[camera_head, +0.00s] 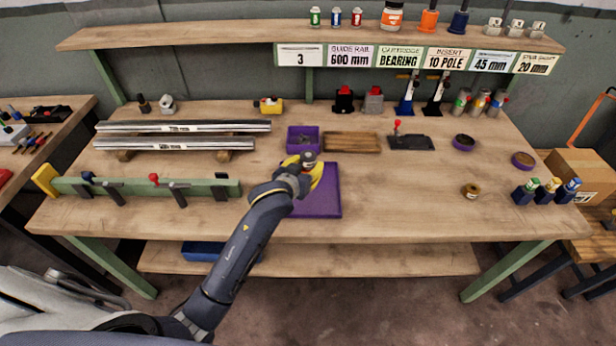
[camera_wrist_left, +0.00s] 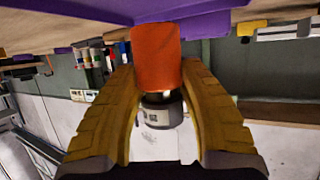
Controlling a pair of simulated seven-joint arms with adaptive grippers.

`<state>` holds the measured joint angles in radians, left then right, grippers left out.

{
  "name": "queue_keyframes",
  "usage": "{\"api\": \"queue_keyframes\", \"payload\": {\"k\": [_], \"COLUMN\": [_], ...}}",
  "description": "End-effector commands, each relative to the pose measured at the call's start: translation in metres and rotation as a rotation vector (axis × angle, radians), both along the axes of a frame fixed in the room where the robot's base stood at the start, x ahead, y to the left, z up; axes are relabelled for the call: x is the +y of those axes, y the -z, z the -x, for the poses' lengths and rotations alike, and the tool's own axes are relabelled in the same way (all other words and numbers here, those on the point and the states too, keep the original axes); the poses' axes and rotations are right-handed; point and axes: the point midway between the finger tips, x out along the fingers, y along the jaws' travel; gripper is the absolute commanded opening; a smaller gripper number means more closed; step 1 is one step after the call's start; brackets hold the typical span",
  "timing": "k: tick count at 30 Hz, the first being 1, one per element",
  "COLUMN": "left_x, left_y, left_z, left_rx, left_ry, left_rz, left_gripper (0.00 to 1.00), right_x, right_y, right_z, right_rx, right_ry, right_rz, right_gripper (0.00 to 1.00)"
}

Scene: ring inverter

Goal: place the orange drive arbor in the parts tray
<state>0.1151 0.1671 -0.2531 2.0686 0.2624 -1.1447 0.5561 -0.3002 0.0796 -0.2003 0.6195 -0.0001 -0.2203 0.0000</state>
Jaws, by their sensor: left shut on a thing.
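My left gripper (camera_head: 311,166) is over the upper left part of a flat purple tray or mat (camera_head: 325,205). In the left wrist view, the yellow fingers of the left gripper (camera_wrist_left: 160,105) are shut around the orange drive arbor (camera_wrist_left: 157,55). The arbor has an orange cylinder and a grey, labelled collar, with its orange end towards the purple surface (camera_wrist_left: 190,12). I cannot tell whether that end touches it. In the head view the gripper hides most of the arbor; only a grey end shows. My right gripper is not in view.
A purple bin (camera_head: 291,146) stands just behind the gripper, with a wooden tray (camera_head: 352,142) to its right. Rails (camera_head: 185,126) and a green rack (camera_head: 140,187) lie at left. A brass-coloured spool (camera_head: 471,191) stands at right.

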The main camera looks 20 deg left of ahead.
Motion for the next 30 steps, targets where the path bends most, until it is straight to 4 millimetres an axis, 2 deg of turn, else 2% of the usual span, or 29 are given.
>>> {"api": "queue_keyframes", "payload": {"k": [4, 13, 29, 30], "left_x": [0.000, 0.000, 0.000, 0.000], "left_y": [0.007, 0.039, 0.045, 0.047], "left_z": [0.000, 0.000, 0.000, 0.000], "left_rx": [-0.001, -0.001, -0.003, 0.001], "left_ry": [0.000, 0.000, 0.000, 0.000], "left_rz": [0.000, -0.001, 0.000, -0.001], "left_gripper": [0.00, 0.00, 0.00, 0.44], "right_x": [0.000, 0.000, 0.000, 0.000], "right_y": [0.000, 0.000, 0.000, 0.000], "right_z": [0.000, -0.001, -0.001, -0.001], "right_rx": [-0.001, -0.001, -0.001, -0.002], "right_ry": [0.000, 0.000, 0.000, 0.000], "right_rz": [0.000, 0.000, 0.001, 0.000], "right_gripper": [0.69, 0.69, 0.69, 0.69]}}
